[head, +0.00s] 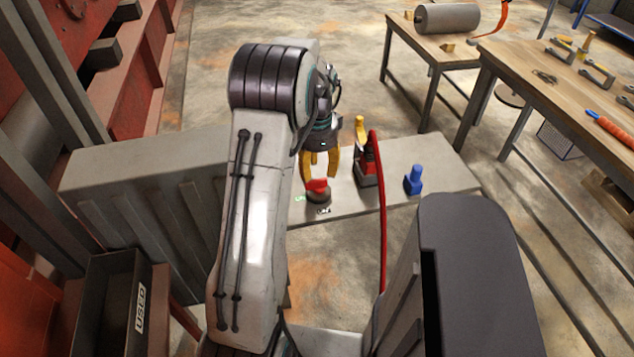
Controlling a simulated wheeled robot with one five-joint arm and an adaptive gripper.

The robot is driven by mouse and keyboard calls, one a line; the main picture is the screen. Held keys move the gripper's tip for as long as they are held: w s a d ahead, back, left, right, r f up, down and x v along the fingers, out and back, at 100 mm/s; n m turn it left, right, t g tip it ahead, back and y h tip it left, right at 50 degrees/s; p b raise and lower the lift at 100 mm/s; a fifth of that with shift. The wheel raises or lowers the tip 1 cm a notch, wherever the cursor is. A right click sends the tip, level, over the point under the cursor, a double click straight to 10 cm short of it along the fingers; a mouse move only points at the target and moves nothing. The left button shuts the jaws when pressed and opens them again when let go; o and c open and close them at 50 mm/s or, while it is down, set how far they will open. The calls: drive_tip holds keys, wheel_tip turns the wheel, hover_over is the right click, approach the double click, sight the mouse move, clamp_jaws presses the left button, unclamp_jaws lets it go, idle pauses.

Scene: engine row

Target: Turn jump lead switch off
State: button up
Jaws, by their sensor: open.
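The jump lead switch (318,195) has a red handle on a dark round base and sits on the grey bench top. A small green label lies to its left and a dark label in front of it. My gripper (320,176) has yellow fingers and points down over the switch. The fingers are open, with the red handle at or just below their tips. I cannot tell whether they touch it. My arm hides the bench to the left of the switch.
A red and black clamp (367,165) with a yellow top and a red cable stands right of the switch. A blue part (413,180) stands farther right. Wooden tables (500,62) with tools are at the back right. A bin marked USED (110,300) is at lower left.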

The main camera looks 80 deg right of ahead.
sight(317, 181)
drive_tip(key=shift+f, duration=2.7)
clamp_jaws()
